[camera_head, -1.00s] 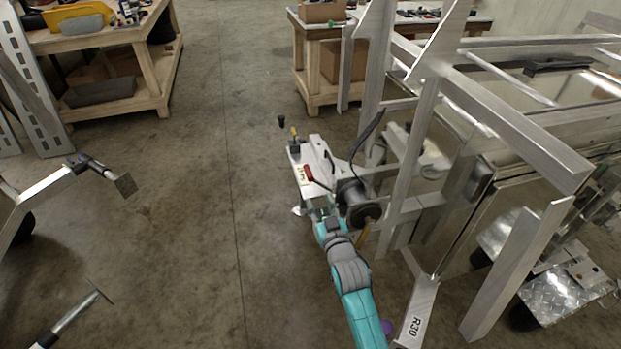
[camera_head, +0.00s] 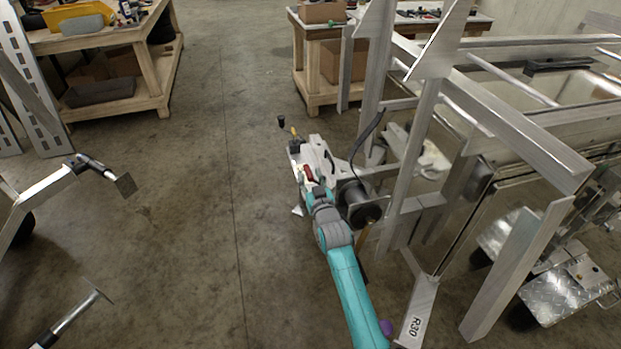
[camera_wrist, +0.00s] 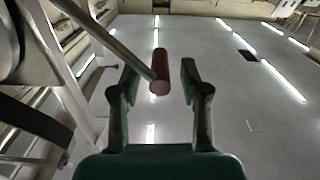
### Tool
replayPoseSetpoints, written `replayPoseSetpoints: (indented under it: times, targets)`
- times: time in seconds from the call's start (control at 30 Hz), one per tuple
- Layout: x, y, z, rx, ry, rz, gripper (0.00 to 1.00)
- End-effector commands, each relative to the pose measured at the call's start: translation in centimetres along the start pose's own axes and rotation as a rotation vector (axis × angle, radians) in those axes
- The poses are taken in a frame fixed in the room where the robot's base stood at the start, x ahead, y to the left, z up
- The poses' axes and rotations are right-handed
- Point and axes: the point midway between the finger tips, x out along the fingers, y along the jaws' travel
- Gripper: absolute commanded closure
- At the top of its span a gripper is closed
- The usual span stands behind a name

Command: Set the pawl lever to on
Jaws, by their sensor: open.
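A lever with a red grip (camera_head: 308,172), which looks like the pawl lever, sits on the pale metal winch bracket (camera_head: 316,150). In the wrist view, its red cylindrical grip (camera_wrist: 160,72) is at the end of a thin metal rod coming from the upper left. My gripper (camera_wrist: 158,80) is open, with one dark finger on each side of the red grip and a visible gap on both sides. In the head view, my gripper (camera_head: 311,186) reaches the near side of the bracket and partly covers it. The lever's pivot is hidden.
A dark winch drum (camera_head: 360,204) and a black hose (camera_head: 366,137) are right of my gripper. Aluminium trailer uprights (camera_head: 408,175) stand farther right. A black-knobbed handle (camera_head: 282,121) sticks up beyond the bracket.

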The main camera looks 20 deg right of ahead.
Motion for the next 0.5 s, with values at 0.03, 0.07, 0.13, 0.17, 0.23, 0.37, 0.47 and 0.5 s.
replayPoseSetpoints:
  times: [0.03, 0.07, 0.13, 0.17, 0.23, 0.37, 0.47, 0.5]
  targets:
    - [0.03, 0.0, 0.02, 0.0, 0.0, 0.0, 0.55]
    - [0.03, 0.0, 0.02, 0.0, 0.0, 0.0, 0.55]
    - [0.02, 0.0, 0.02, 0.0, 0.0, 0.0, 0.55]
    - [0.01, 0.0, 0.01, 0.0, 0.0, 0.0, 0.55]
    - [0.01, 0.0, 0.01, 0.0, 0.0, 0.0, 0.6]
    - [0.0, 0.0, 0.01, 0.0, 0.0, 0.0, 0.92]
    - [-0.01, -0.06, 0.03, 0.0, 0.0, -0.001, 1.0]
    - [-0.01, -0.07, 0.04, 0.0, -0.001, -0.001, 1.0]
